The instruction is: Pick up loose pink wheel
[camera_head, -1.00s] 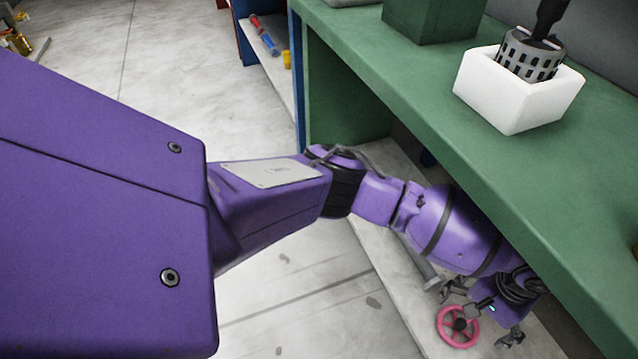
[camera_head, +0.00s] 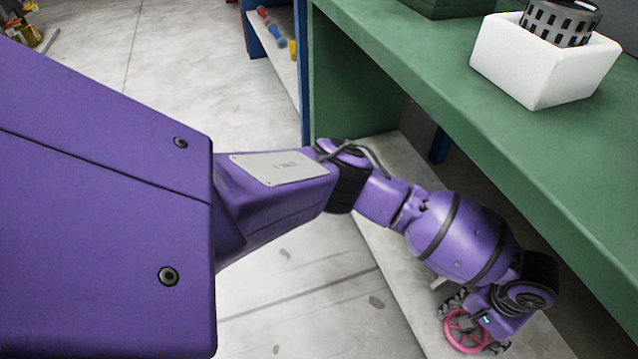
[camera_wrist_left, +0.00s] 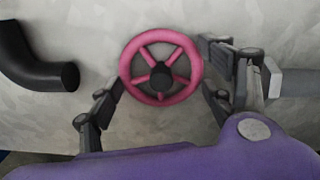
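The pink wheel (camera_head: 466,331) has spokes and a dark hub. It lies on the pale lower shelf under the green bench, at the lower right of the head view. In the left wrist view the wheel (camera_wrist_left: 161,67) is at the upper middle. My right gripper does not show.
The green bench (camera_head: 440,80) overhangs the lower shelf (camera_head: 395,255) close to my arm. A white box (camera_head: 540,70) holding a perforated metal cup (camera_head: 560,22) stands on the bench.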

